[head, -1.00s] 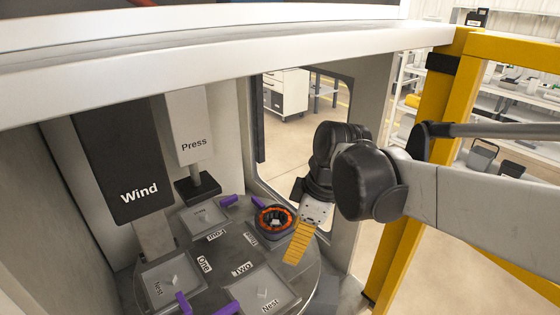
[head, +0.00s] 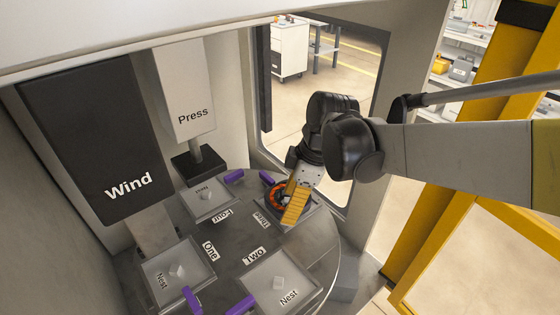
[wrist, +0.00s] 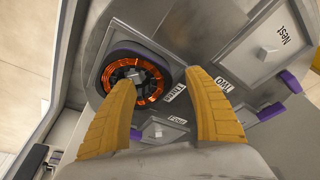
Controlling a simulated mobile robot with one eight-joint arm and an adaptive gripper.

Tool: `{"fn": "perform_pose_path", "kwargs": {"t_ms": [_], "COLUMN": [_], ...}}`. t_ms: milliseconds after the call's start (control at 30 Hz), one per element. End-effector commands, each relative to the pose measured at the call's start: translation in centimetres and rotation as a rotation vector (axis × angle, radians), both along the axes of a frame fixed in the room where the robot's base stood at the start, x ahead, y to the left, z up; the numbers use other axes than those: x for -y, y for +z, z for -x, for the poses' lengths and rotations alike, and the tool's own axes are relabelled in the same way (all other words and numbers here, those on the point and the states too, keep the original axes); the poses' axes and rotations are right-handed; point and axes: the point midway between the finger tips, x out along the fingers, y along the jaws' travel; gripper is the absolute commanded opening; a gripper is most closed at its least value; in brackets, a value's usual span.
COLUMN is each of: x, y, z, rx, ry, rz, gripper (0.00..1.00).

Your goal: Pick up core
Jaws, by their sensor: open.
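The core (wrist: 141,79) is a dark ring wound with orange copper wire. It sits on the nest labelled Three on the round grey turntable (head: 232,240). In the head view the core (head: 277,197) is partly hidden behind my gripper. My gripper (wrist: 162,100) has two yellow ribbed fingers, spread apart and empty. In the wrist view the left finger overlaps the lower left of the core, and the right finger is to its right. I cannot tell whether a finger touches it.
A dark Wind block (head: 100,140) and a pale Press block (head: 185,95) stand over the turntable at the back left. Nests One, Two and Four look empty of cores. Purple tabs (head: 234,177) stick up beside the nests. A yellow post (head: 470,130) stands at the right.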

Motion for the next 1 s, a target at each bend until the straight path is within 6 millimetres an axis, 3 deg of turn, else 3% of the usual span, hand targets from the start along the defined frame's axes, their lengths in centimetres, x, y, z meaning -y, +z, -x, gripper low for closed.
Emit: {"fn": "perform_pose_path", "kwargs": {"t_ms": [33, 133, 400, 600, 1000], "x": [-0.3, -0.6, -0.7, -0.7, -0.8], "y": [-1.4, -2.6, -2.7, -2.7, -2.5], "z": [-0.1, -0.2, -0.1, 0.0, 0.0], "rx": [0.0, 0.001, -0.002, -0.003, -0.004], "ry": [0.001, 0.001, 0.001, 0.001, 0.002], "rz": [0.0, 0.0, 0.001, 0.0, 0.0], "gripper": [0.61, 0.61, 0.59, 0.0, 0.0]}}
